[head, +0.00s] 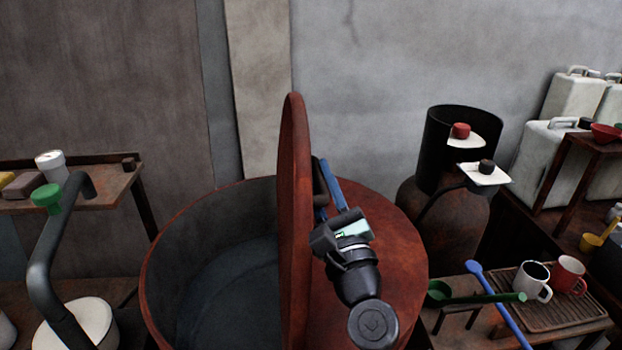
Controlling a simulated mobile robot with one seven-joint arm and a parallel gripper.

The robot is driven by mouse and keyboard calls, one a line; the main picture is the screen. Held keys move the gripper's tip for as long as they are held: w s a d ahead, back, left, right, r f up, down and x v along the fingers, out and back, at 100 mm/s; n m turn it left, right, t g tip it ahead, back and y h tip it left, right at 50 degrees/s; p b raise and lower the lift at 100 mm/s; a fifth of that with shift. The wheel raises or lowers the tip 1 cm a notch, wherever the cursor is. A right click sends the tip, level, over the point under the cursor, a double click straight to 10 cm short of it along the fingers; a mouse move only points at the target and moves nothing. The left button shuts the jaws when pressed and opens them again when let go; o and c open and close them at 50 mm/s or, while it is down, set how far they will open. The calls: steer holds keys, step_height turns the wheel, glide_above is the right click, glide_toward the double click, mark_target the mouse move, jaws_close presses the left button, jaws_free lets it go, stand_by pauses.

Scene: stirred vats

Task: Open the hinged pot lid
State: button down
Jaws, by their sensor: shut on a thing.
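The large rust-red pot (162,265) stands in the middle of the head view. Its hinged lid (295,225) stands about upright, nearly edge-on to me. To the left of the lid the pot's mouth is open and shows a dark, greyish inside. My gripper (326,186) is on the right side of the lid, with blue fingers at a dark handle (320,178) on the lid's face. It is shut on that handle; the exact contact is partly hidden by the fingers and wrist.
A fixed red top (400,250) covers the pot's right side. At left are a shelf (110,200) and a grey bent pipe (45,255). At right are a dark cylinder (440,140), a blue ladle (495,300) and mugs (533,281) on a slatted tray (590,310).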

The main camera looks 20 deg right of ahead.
steer(key=shift+r, duration=0.1)
steer(key=c, duration=0.8)
jaws_free()
steer(key=shift+o, duration=0.2)
steer(key=b+v, duration=0.3)
steer(key=v, duration=1)
